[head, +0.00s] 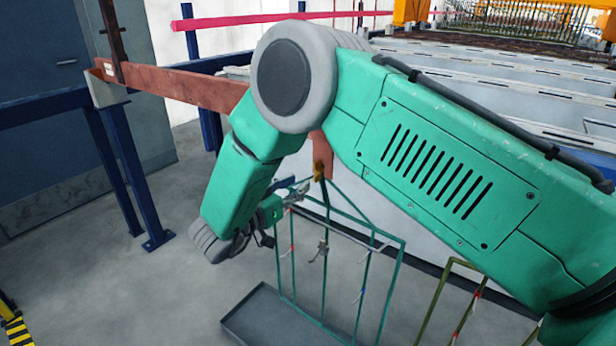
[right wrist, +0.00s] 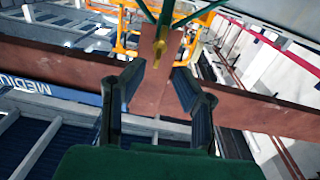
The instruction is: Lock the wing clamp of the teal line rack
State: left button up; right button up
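The teal line rack (head: 388,290) hangs upright from a copper-coloured hanger plate (head: 321,152). Its brass wing clamp (head: 319,171) sits low on that plate; in the right wrist view the wing clamp (right wrist: 159,45) shows ahead of the fingers, near the top centre, with teal rack bars meeting above it. My right gripper (head: 300,190) is just left of and slightly below the clamp in the head view. In the right wrist view the right gripper (right wrist: 160,78) has its two fingers apart, with nothing between them and the clamp beyond the tips. My left gripper is not in view.
A copper rail (head: 190,88) on blue posts (head: 122,165) runs behind my right arm. A grey tray (head: 262,318) lies under the teal rack. An olive rack (head: 432,305) stands to the right. Grey tanks (head: 500,75) fill the back right. Open floor lies at left.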

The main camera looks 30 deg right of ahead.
jog(key=v, duration=0.5)
jog(key=shift+s+a, duration=0.1)
jog(key=shift+a, duration=0.3)
jog(key=shift+d+f, duration=0.1)
notch_tip(320, 180, down, 12)
jog(key=d+n+t+y, duration=0.3)
jog(key=n+t+y, duration=0.3)
jog(key=n+y, duration=0.15)
jog(key=s+f+n+g+y, duration=0.2)
jog(key=s+f+n+y, duration=0.25)
jog(key=s+f, duration=0.45)
jog(key=s+f+n+g+y, duration=0.1)
jog(key=s+f+g, duration=0.1)
jog(key=s, duration=0.6)
jog(key=s+f+g+y, duration=0.2)
jog(key=s+g, duration=0.2)
jog(key=s, duration=0.5)
jog(key=s+f+n+g+y, duration=0.1)
jog(key=s+g+y, duration=0.1)
jog(key=s, duration=0.7)
jog(key=shift+s+a+f+n+g, duration=0.2)
jog(key=shift+f+n+g, duration=0.15)
jog(key=shift+g, duration=0.25)
